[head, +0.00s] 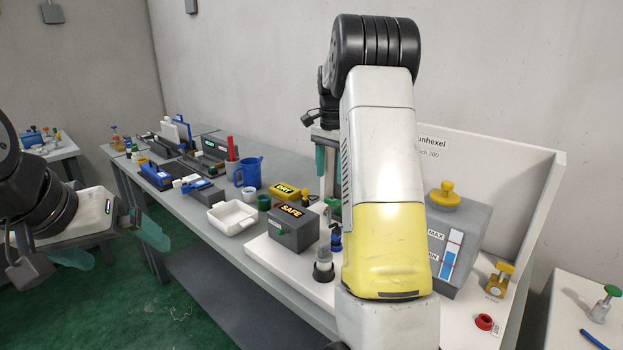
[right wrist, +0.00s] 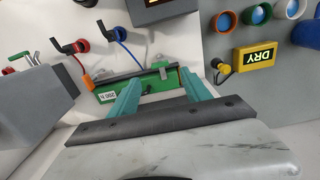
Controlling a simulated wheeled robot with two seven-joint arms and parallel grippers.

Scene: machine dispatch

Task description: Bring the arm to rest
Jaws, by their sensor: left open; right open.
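My right arm reaches up and over the white machine in the head view, and its forearm hides part of the machine. My right gripper (right wrist: 160,92) is open in the right wrist view, its teal fingers apart. A green part with a "200 h" label (right wrist: 130,90) lies beyond and partly between the fingertips; I cannot tell whether they touch it. My left gripper (head: 112,246) is open and empty at the left, over the floor beside the bench.
A white tray (head: 232,217) and blue mug (head: 248,171) stand on the grey bench. The green floor (head: 185,312) at front left is clear.

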